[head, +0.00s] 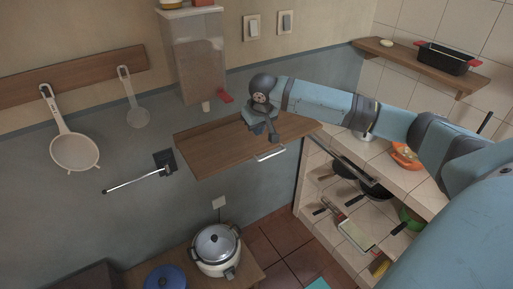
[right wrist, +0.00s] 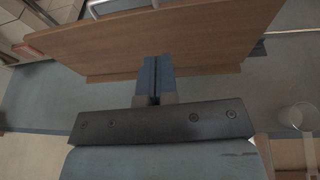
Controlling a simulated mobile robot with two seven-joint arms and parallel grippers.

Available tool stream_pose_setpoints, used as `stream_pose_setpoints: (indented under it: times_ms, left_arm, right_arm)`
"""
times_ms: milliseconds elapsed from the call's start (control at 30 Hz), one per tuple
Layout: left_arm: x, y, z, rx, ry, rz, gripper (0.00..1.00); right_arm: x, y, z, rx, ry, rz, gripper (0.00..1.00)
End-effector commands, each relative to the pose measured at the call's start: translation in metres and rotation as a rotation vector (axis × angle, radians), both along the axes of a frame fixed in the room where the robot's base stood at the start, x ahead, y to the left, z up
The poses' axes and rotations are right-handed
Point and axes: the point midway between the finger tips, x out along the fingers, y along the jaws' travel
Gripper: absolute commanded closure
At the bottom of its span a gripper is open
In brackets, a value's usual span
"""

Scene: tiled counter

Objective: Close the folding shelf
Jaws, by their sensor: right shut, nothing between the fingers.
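The folding shelf (head: 212,154) is a brown wooden board against the grey-blue wall, standing out from it, with a metal handle (head: 270,154) at its front edge. A metal rod on a dark bracket (head: 164,163) is at its left, and another rod (head: 343,157) is at its right. My right gripper (head: 270,133) is over the board's upper face near its right part. In the right wrist view its fingers (right wrist: 154,76) are shut and empty, in front of the board (right wrist: 190,38); I cannot tell whether they touch it. My left gripper is out of view.
A dispenser (head: 196,55) hangs above the board. A strainer (head: 75,150) hangs at left. A rice cooker (head: 216,246) stands below. The tiled counter (head: 400,176) at right holds pans and bowls. A small wall shelf (head: 395,55) holds a black pot.

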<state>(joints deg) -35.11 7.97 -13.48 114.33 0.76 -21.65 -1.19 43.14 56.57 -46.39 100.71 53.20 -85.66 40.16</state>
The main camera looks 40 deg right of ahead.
Motion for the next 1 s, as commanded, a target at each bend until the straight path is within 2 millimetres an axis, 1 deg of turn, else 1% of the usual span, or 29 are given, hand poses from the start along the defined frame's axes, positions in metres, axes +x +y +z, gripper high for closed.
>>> stream_pose_setpoints:
  times_ms: [67,167,500,633,800,1000]
  left_arm:
    - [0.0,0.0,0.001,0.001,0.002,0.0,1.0]
    - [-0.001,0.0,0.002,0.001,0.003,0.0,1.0]
    - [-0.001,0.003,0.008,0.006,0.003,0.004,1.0]
    - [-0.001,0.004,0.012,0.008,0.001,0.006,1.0]
    - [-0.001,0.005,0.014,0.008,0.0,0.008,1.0]
    - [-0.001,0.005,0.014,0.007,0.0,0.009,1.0]
  right_arm:
    - [0.002,-0.001,-0.006,-0.001,0.003,-0.003,1.0]
    - [0.006,-0.003,-0.021,-0.002,0.004,-0.002,1.0]
    - [0.026,-0.009,-0.09,0.0,0.002,-0.001,1.0]
    - [0.027,-0.014,-0.11,-0.002,0.001,-0.001,1.0]
    - [0.026,-0.017,-0.127,-0.002,0.0,0.0,1.0]
    - [0.026,-0.017,-0.132,-0.001,-0.002,0.002,1.0]
